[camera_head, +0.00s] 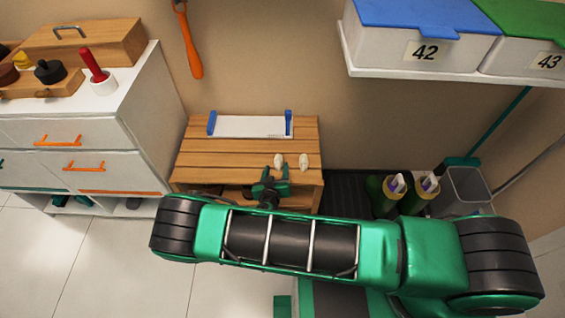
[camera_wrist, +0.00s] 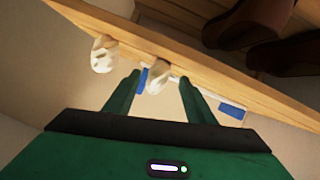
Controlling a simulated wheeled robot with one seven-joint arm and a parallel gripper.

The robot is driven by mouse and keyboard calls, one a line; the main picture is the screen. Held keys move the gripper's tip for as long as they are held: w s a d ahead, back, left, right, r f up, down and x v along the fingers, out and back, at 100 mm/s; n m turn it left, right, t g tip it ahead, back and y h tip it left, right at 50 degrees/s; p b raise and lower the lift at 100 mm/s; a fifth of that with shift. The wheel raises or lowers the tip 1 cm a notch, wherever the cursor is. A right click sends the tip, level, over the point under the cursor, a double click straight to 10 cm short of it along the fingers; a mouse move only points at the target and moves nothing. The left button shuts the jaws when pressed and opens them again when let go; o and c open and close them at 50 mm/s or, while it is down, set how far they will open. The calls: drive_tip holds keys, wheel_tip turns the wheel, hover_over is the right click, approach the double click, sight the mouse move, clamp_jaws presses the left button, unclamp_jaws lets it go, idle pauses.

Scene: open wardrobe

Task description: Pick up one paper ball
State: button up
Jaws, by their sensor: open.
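Two small white crumpled paper balls lie on a wooden slatted bench, near its front right. The left ball (camera_head: 279,161) is just past my gripper (camera_head: 275,172) in the head view. The right ball (camera_head: 303,161) lies a little to its right. In the wrist view one ball (camera_wrist: 157,78) shows between the green fingertips of my open gripper (camera_wrist: 160,77). The other ball (camera_wrist: 103,54) is outside the fingers, to the left. I cannot tell whether a finger touches the nearer ball.
A white tray with blue ends (camera_head: 250,127) lies at the back of the bench (camera_head: 205,160). A white drawer cabinet (camera_head: 150,120) stands left. Dark rounded objects (camera_wrist: 245,22) show at the wrist view's top.

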sight(277, 167)
drive_tip(key=shift+x, duration=1.55)
drive_tip(key=shift+r, duration=0.15)
drive_tip(key=c, duration=1.1)
